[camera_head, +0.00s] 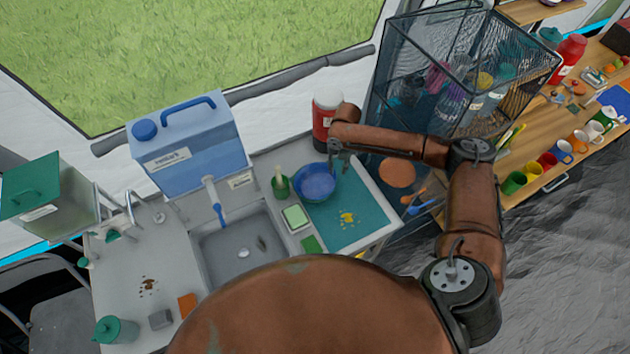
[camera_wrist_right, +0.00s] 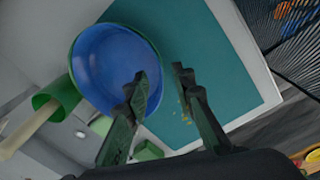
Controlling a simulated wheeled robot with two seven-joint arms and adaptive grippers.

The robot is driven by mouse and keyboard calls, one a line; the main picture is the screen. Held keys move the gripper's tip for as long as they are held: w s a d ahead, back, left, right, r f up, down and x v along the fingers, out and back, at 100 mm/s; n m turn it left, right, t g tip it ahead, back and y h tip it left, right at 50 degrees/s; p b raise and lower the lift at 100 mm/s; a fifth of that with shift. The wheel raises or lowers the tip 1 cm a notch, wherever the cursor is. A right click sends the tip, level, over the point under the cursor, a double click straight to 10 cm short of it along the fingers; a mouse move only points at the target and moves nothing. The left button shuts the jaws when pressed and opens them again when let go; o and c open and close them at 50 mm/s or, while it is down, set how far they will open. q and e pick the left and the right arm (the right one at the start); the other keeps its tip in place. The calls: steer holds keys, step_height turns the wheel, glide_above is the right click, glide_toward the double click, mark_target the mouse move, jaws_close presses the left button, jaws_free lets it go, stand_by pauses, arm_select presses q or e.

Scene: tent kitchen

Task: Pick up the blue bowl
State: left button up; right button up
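The blue bowl (camera_head: 315,183) sits upright on the teal mat beside the sink. In the right wrist view the bowl (camera_wrist_right: 105,65) shows its blue inside and a green rim edge. My right gripper (camera_head: 337,162) is at the bowl's right rim. In its wrist view the right gripper (camera_wrist_right: 160,76) is open. One finger overlaps the bowl's inside and the other is outside the rim, with the rim between them in the picture. Whether either finger touches the bowl I cannot tell. My left gripper is not in view.
A green cup (camera_head: 279,188) with a brush-like thing stands left of the bowl. A red bottle (camera_head: 324,118) stands behind it. Yellow crumbs lie on the teal mat (camera_head: 365,205). A sink (camera_head: 230,262) is to the left. A wire rack (camera_head: 440,70) stands to the right.

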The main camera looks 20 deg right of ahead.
mark_target(335, 175)
step_height(335, 175, down, 3)
steer(key=shift+w+a+p, duration=0.1)
steer(key=shift+p, duration=0.4)
steer(key=shift+w+f, duration=0.2)
steer(key=shift+f, duration=0.9)
steer(key=shift+s+f, duration=0.15)
steer(key=shift+a, duration=0.1)
steer(key=shift+c, duration=1.1)
steer(key=c, duration=0.3)
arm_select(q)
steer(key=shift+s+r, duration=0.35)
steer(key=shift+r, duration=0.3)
arm_select(e)
jaws_close()
